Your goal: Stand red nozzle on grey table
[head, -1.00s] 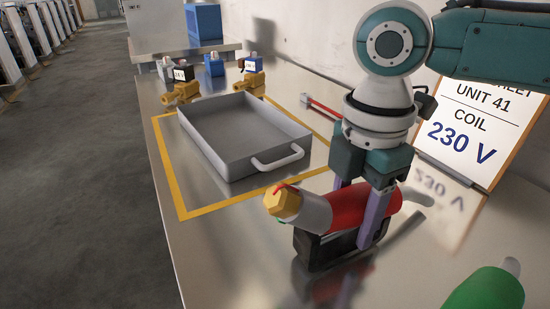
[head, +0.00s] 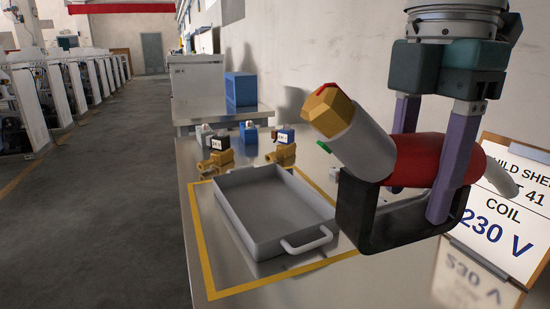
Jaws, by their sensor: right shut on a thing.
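The red nozzle (head: 425,160) has a red body, a grey collar, a yellow six-sided end, a grey spout and a black looped guard underneath. My right gripper (head: 412,200) is shut on it, with purple fingers on either side of the body. The nozzle lies roughly lengthwise across the view, its yellow end up and to the left. It appears held above the grey table (head: 365,288), apart from it. My left gripper is not in view.
A grey tray (head: 262,241) with a handle stands inside a yellow taped outline. Behind it are several brass fittings (head: 217,161) with small blocks. A sign (head: 512,200) reading 230 V stands at the right. The front of the table is bare.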

